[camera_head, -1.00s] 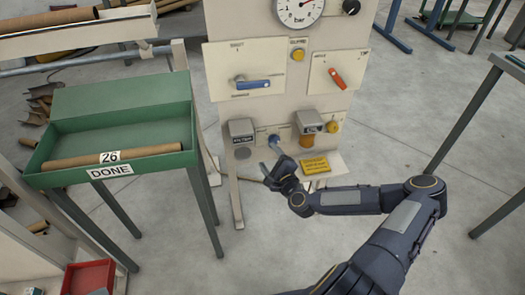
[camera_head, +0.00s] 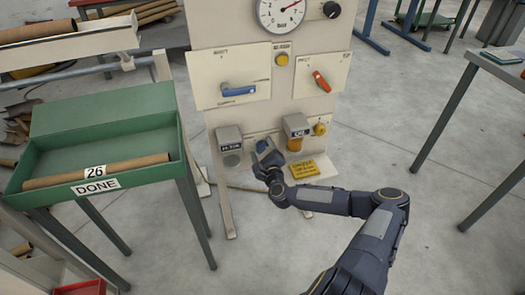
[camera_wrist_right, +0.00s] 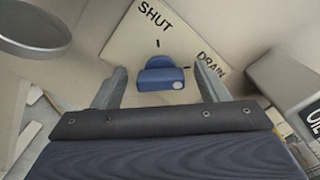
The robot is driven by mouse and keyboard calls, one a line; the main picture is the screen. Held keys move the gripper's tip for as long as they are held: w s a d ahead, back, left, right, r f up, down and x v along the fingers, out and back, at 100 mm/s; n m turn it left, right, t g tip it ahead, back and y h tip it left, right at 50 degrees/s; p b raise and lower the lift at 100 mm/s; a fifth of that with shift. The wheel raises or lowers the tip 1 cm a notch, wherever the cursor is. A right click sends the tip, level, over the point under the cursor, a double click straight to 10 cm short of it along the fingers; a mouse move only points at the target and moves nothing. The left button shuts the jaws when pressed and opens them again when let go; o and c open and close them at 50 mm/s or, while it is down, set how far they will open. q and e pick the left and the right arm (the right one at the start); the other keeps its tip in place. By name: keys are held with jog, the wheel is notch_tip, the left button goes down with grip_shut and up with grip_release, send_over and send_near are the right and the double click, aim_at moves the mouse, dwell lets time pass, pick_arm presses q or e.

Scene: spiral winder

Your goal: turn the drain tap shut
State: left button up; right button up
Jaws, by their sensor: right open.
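The drain tap (camera_wrist_right: 160,78) is a small blue handle on a cream plate (camera_wrist_right: 122,48) marked SHUT and DRAIN in the right wrist view. The handle lies roughly crosswise, with a pale round spot at its right end. My right gripper (camera_wrist_right: 157,88) is open, with one finger on each side of the tap and a gap visible at both sides. In the head view my right gripper (camera_head: 262,154) is at the low panel, between the filter unit and the oil unit, and mostly hides the tap. My left gripper is out of view.
The grey filter unit (camera_head: 229,138) is left of the gripper; the oil unit (camera_head: 296,127) is close on the right. Above are a blue lever (camera_head: 238,90), a red lever (camera_head: 322,81) and a gauge. A green tray stands left.

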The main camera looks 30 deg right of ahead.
jog(key=shift+c, duration=0.2)
jog(key=c, duration=0.9)
jog(key=shift+c, duration=0.2)
